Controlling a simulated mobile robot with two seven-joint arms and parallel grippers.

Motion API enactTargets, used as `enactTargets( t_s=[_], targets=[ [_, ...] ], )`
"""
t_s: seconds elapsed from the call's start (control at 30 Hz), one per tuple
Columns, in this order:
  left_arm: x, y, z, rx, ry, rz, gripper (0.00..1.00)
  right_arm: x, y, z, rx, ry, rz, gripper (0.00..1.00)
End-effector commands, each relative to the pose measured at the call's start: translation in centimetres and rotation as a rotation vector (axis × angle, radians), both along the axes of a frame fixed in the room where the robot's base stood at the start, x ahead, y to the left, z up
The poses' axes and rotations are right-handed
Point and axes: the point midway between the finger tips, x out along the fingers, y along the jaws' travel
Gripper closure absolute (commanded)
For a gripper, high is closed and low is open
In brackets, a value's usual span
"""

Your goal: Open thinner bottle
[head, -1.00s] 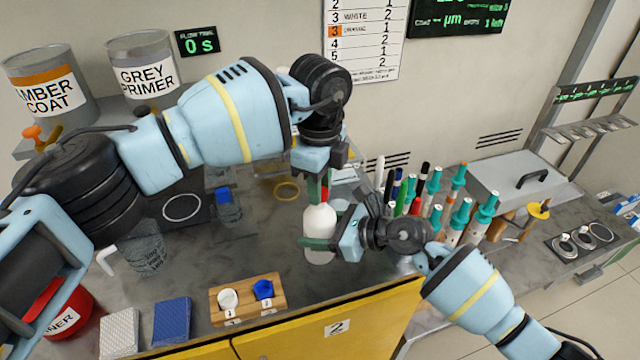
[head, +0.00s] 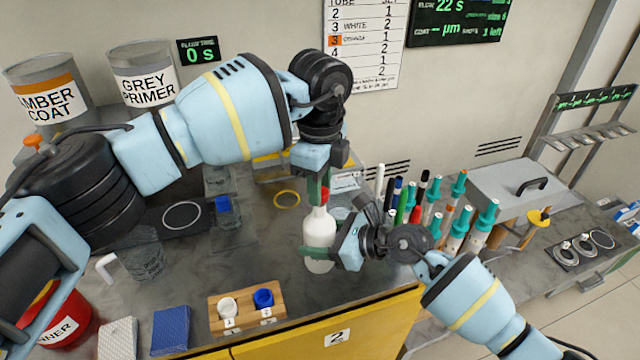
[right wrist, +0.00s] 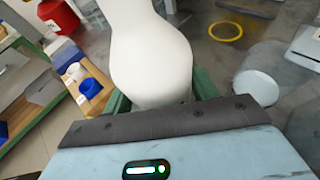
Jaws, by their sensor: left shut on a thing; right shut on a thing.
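The thinner bottle (head: 319,229) is white with a red cap (head: 323,197) and stands upright near the front edge of the counter. My right gripper (head: 318,252) is shut around the bottle's body from the right. In the right wrist view the white bottle (right wrist: 150,55) fills the space between the green fingers. My left gripper (head: 318,188) points down from above, with its green fingers at the red cap, shut on it. The fingers hide part of the cap. I cannot tell whether the cap is loose on the neck.
A wooden block (head: 247,306) with a white cup and a blue cup is at the front. Several teal-capped tubes and pens stand at right. A blue-capped jar (head: 228,214) and a mesh cup (head: 147,262) are at left. A red thinner can (head: 55,318) is far left.

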Motion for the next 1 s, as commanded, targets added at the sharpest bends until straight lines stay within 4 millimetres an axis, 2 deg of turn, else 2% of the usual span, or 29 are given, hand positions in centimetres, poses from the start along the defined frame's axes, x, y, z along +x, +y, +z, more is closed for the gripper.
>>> enactTargets(
  t_s=[0.17, 0.4, 0.63, 0.67, 0.83, 1.0],
  targets=[
    [0.0, 0.0, 1.1, 0.0, -0.001, 0.0, 1.0, 0.0, 0.0, 0.0, -0.001, 0.001, 0.001, 1.0],
    [0.0, 0.0, 3.8, 0.0, -0.001, 0.001, 1.0, 0.0, 0.0, 0.0, -0.001, 0.0, 0.0, 1.0],
    [0.0, 0.0, 4.0, 0.0, 0.0, 0.0, 1.0, 0.0, 0.0, 0.0, -0.001, 0.0, 0.0, 1.0],
    [0.0, 0.0, 4.0, 0.0, 0.0, 0.0, 1.0, 0.0, 0.0, 0.0, -0.001, 0.0, 0.0, 0.41],
    [0.0, 0.0, 4.0, 0.0, 0.0, 0.0, 1.0, 0.0, 0.0, 0.0, -0.001, 0.0, 0.0, 0.18],
    [0.0, 0.0, 4.0, 0.0, 0.0, 0.0, 1.0, 0.0, 0.0, 0.0, 0.0, 0.0, 0.0, 0.17]
  ],
)
